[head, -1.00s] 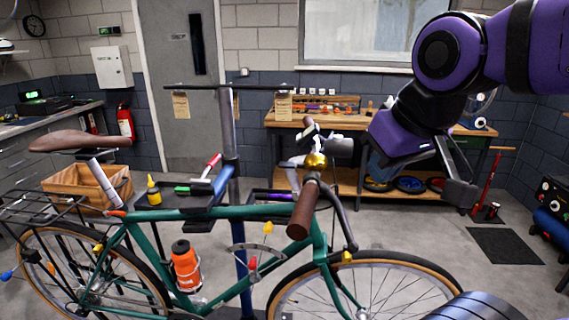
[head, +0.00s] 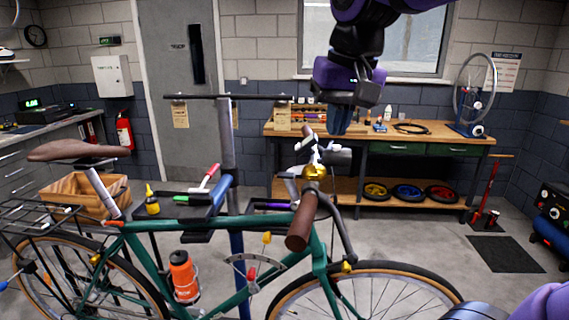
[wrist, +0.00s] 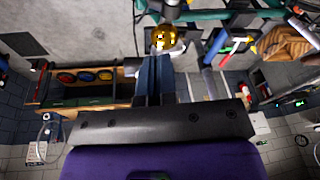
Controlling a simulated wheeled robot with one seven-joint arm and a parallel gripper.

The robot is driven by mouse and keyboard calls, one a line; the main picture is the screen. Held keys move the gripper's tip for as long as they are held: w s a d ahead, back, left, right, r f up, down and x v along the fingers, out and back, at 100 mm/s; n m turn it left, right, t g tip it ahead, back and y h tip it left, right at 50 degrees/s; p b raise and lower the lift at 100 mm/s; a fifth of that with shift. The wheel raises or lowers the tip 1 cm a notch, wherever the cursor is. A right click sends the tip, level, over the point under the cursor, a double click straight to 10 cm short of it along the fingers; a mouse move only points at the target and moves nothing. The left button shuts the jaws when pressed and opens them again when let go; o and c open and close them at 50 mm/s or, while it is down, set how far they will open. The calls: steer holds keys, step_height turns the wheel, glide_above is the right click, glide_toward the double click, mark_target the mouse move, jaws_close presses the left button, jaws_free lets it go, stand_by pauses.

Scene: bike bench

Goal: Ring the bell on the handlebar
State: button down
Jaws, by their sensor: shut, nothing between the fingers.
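The brass bell (head: 315,171) sits on the handlebar (head: 331,202) of the green bike, near the brown grip (head: 301,222). My gripper (head: 339,128) points down in the head view, above and slightly right of the bell. Its fingers are together and empty. In the wrist view the bell (wrist: 164,38) shows just beyond the fingertips of my gripper (wrist: 154,58). A gap shows between fingers and bell in the head view; the exact distance in depth is hard to tell.
The bike hangs on a repair stand (head: 228,140) with a tool tray (head: 190,209). A wooden workbench (head: 400,137) stands behind. An orange bottle (head: 183,276) is on the frame. Free floor lies to the right of the bike.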

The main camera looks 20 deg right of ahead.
mark_target(284, 174)
steer(key=w+a+r+m+g, duration=0.2)
steer(key=w+a+r+m, duration=0.1)
steer(key=w, duration=0.7)
steer(key=shift+w+a+r+g, duration=0.2)
steer(key=shift+a+g, duration=0.2)
steer(key=shift+a, duration=0.4)
steer(key=shift+f, duration=0.1)
step_height(284, 174, down, 14)
steer(key=shift+r, duration=0.1)
